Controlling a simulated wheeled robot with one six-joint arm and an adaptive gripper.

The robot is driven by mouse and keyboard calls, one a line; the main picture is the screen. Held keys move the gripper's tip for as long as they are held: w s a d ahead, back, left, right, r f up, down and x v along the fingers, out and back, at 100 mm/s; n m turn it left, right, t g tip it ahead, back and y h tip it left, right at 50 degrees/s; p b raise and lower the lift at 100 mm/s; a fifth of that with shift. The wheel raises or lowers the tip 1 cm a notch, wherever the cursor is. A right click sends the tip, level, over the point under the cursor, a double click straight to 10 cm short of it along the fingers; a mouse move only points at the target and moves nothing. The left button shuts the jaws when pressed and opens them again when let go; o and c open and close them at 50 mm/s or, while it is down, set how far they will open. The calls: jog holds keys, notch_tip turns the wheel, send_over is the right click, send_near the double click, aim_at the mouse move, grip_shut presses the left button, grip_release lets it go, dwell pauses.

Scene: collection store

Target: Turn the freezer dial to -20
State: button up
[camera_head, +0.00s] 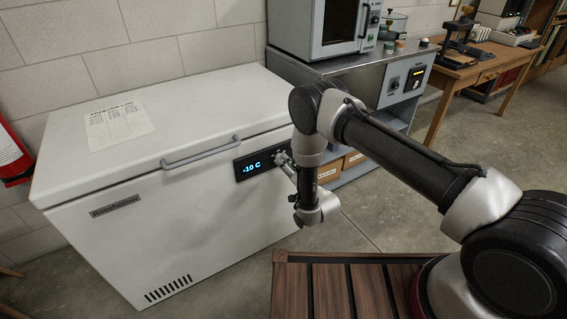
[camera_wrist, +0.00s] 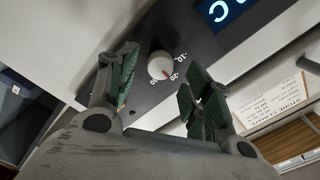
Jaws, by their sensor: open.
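The white chest freezer (camera_head: 165,175) stands on the left with its lid shut. Its dark control panel (camera_head: 240,172) has a lit blue display (camera_head: 251,168) that appears to read -19 C. In the wrist view the white round dial (camera_wrist: 160,66) has a small red mark at its lower right, close to the printed -20. A -10 label sits to its right, and another label below is hard to read. My gripper (camera_head: 282,160) is at the panel's right end, hiding the dial in the head view. In the wrist view its green-padded fingers are open on either side of the dial, without clear contact.
A printed sheet (camera_head: 118,122) lies on the freezer lid, and a handle (camera_head: 200,152) runs along its front edge. A steel bench (camera_head: 375,75) with a cabinet on top stands close to the freezer's right. A slatted wooden surface (camera_head: 330,285) is in the foreground.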

jog(key=v, duration=0.9)
jog(key=shift+s+d, duration=0.2)
jog(key=shift+s, duration=0.05)
